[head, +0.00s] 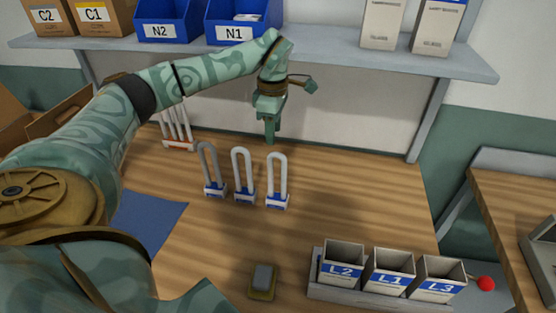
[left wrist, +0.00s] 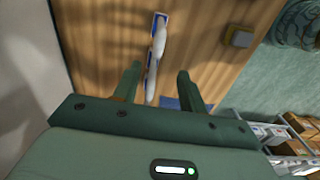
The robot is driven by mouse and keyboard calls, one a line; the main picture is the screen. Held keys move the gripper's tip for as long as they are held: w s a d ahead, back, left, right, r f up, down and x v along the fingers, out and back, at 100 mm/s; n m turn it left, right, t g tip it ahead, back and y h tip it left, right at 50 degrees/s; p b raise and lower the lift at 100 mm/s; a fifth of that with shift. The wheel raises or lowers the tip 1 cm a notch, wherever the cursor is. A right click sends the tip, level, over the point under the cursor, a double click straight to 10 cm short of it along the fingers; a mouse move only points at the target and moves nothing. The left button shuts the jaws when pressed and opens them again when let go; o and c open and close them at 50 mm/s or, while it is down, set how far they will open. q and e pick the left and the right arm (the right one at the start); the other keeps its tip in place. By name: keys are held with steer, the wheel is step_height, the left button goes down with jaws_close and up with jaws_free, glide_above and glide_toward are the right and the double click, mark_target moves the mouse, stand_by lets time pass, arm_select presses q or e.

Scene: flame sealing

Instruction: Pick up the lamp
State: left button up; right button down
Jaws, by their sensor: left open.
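Three lamps stand upright in a row on the wooden table, each a pale U-shaped tube on a blue and white base: the left lamp (head: 214,188), the middle lamp (head: 245,196) and the right lamp (head: 277,200). My left gripper (head: 270,132) points down behind the row, nearest the right lamp, apart from it. In the left wrist view my left gripper (left wrist: 158,86) is open and empty, with a lamp tube and its blue base (left wrist: 156,45) beyond and between the fingers. I cannot tell which lamp that is. My right gripper is not in view.
A rack of white tubes (head: 178,142) stands back left. A blue mat (head: 148,222) lies at left. A small grey block (head: 263,278) is at the front. Boxes labelled L2 (head: 341,270), L1 and L3 stand front right. A shelf (head: 300,57) with bins crosses the back.

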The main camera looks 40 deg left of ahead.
mark_target(277, 155)
arm_select(q)
step_height(277, 155, down, 4)
steer(key=shift+r, duration=0.1)
steer(key=f, duration=0.3)
steer(key=f+b, duration=0.1)
steer(key=f, duration=0.1)
steer(key=shift+w+d+f, duration=0.2)
steer(key=shift+w+f, duration=0.05)
steer(key=shift+w, duration=0.15)
jaws_close()
